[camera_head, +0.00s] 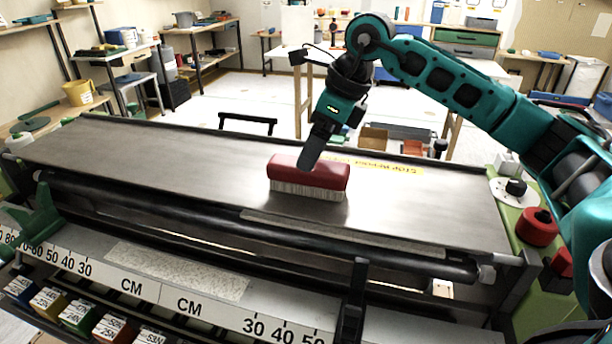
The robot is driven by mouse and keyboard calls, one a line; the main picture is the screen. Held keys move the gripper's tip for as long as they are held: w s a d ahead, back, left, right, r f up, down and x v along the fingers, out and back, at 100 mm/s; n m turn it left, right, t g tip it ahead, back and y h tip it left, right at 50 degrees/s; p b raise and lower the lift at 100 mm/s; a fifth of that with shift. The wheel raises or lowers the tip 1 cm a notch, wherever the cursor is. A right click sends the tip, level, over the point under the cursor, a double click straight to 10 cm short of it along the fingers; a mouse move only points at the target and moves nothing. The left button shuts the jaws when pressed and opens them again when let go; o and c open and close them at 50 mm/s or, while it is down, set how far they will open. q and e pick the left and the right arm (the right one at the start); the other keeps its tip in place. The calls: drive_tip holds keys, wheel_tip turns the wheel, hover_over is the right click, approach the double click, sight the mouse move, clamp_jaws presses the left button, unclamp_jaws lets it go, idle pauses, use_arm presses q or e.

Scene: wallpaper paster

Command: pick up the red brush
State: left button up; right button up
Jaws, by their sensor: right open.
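The red brush (333,179) rests upright on the metal table top (190,178), its pale bristles down. My right gripper (308,166) comes down over the brush from behind and above, and its dark finger overlaps the brush's red body in the head view. The gripper is open. Only one finger shows clearly, so I cannot tell whether it touches the brush. My left gripper is not in view.
A black roller (150,208) and a ruler strip marked CM (160,290) run along the table's front. A red knob (537,226) sits at the right end. The metal top left of the brush is clear. Shelves and workbenches stand behind.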

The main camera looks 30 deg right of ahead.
sight(308, 177)
drive_tip(key=shift+s+x, duration=0.15)
drive_tip(key=shift+x, duration=1.6)
drive_tip(key=shift+s+x, duration=0.1)
drive_tip(key=shift+x, duration=1.65)
drive_tip(key=shift+f, duration=0.1)
drive_tip(key=shift+c, duration=0.4)
drive_tip(key=shift+d, duration=0.1)
drive_tip(key=c, duration=1.1)
